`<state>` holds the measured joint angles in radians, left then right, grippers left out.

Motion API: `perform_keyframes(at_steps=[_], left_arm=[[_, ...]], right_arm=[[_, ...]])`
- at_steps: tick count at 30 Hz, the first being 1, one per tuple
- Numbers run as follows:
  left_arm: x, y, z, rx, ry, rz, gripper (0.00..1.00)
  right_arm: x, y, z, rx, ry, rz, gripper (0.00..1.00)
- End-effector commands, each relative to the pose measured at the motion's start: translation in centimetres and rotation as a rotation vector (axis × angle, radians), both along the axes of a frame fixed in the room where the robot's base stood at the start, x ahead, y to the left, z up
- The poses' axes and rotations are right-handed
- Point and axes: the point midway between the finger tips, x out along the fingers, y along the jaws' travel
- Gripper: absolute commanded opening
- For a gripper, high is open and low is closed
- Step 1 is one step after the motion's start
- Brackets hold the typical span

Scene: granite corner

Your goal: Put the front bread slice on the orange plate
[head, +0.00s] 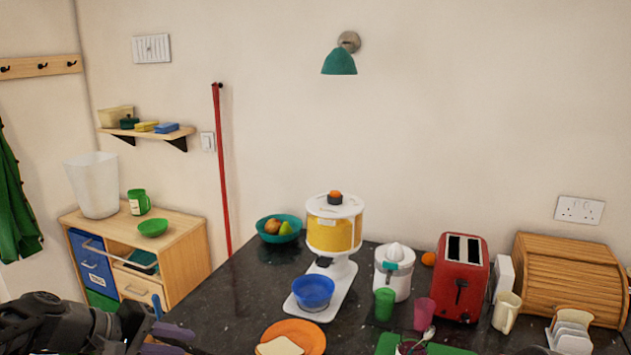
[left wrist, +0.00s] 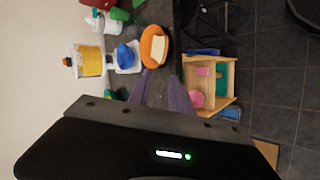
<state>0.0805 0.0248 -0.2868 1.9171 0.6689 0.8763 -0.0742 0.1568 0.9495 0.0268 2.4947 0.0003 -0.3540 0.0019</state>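The orange plate (head: 313,338) lies at the counter's near edge and is cut by the bottom of the head view. A pale bread slice (head: 279,346) lies flat on it. The left wrist view also shows the plate (left wrist: 146,40) and the slice (left wrist: 158,48). More bread stands in a white toast rack (head: 570,341) at the far right. My left gripper (head: 186,341) is left of the plate. In the left wrist view its two purple fingers (left wrist: 160,76) are apart, with nothing between them. My right gripper is not seen.
A juice dispenser (head: 335,225) with a blue bowl (head: 313,291) stands behind the plate. A citrus juicer (head: 393,273), green cup (head: 384,304), pink cup (head: 424,311), red toaster (head: 461,278) and bread box (head: 570,277) are to the right. Bare counter (head: 235,300) lies left of the dispenser.

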Motion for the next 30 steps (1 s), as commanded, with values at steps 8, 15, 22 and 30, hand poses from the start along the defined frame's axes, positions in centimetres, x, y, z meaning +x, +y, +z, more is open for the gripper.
perform_keyframes(at_steps=[8, 15, 22, 30], left_arm=[[1.7, 2.8, -1.7, 0.119, -0.038, 0.104, 0.25], [2.3, 3.5, -7.9, 0.295, -0.023, 0.137, 0.25], [0.7, 1.0, -18.8, 0.487, 0.022, 0.054, 0.25], [-9.4, -8.9, -35.3, 0.608, 0.066, -0.268, 0.25]], right_arm=[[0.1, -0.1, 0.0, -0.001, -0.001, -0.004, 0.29], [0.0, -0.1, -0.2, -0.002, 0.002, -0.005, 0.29], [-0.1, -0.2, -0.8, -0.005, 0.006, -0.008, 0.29], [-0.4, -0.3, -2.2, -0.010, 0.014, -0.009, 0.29]])
